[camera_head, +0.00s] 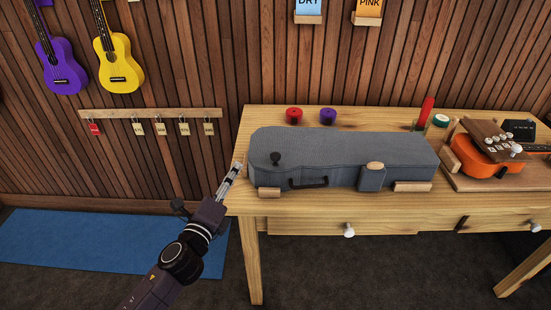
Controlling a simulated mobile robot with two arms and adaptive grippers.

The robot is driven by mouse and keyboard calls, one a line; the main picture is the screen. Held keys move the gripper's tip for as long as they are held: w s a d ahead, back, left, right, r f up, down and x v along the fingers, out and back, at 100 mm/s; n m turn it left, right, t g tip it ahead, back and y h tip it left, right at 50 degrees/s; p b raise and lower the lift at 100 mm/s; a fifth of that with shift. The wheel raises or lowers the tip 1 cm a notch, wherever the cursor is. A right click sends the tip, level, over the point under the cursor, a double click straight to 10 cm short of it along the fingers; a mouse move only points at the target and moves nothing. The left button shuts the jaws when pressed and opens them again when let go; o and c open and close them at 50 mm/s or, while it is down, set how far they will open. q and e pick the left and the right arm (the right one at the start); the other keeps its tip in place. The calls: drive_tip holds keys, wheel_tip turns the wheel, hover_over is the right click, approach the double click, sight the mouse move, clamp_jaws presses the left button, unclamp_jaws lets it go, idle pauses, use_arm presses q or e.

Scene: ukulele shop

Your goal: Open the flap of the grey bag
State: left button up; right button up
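The grey bag (330,147), shaped like an instrument case, lies on the wooden table with its broad side up. A dark knob (275,158) stands on its left end. A black handle (308,183) is on its front side. A small grey tab (371,181) with a wooden toggle (375,166) hangs over the front at the right. The bag looks closed. My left gripper (237,168) is just left of the bag's left end, near the table's left edge, apart from the knob. Its fingers show nearly edge-on, so their opening is unclear. My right gripper is out of view.
Wooden blocks (412,187) sit at the bag's front edge. Red (293,115) and purple (328,115) rolls stand behind it. An orange ukulele (478,158) and a red-topped item (426,112) are at the right. The table (245,143) has knobbed drawers. Ukuleles hang on the wall.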

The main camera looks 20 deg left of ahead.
sight(276, 158)
use_arm(q)
drive_tip(key=w+d+m+h, duration=0.1)
drive_tip(key=d+m+h, duration=0.1)
drive_tip(key=m, duration=0.4)
drive_tip(key=w+d+m+g+h, duration=0.1)
drive_tip(key=w+d+m+h, duration=0.1)
drive_tip(key=m+h, duration=0.2)
drive_tip(key=w+d+r+m+g+h, duration=0.1)
drive_tip(key=d+m+h, duration=0.1)
drive_tip(key=m, duration=0.6)
drive_tip(key=shift+w+m+h, duration=0.2)
drive_tip(key=shift+m+h, duration=0.1)
drive_tip(key=shift+h, duration=0.3)
drive_tip(key=p+x, duration=0.1)
drive_tip(key=x, duration=0.5)
drive_tip(key=shift+w+d+f, duration=0.1)
drive_tip(key=shift+w+d, duration=0.1)
drive_tip(key=shift+w, duration=0.1)
drive_tip(key=shift+c, duration=0.4)
clamp_jaws()
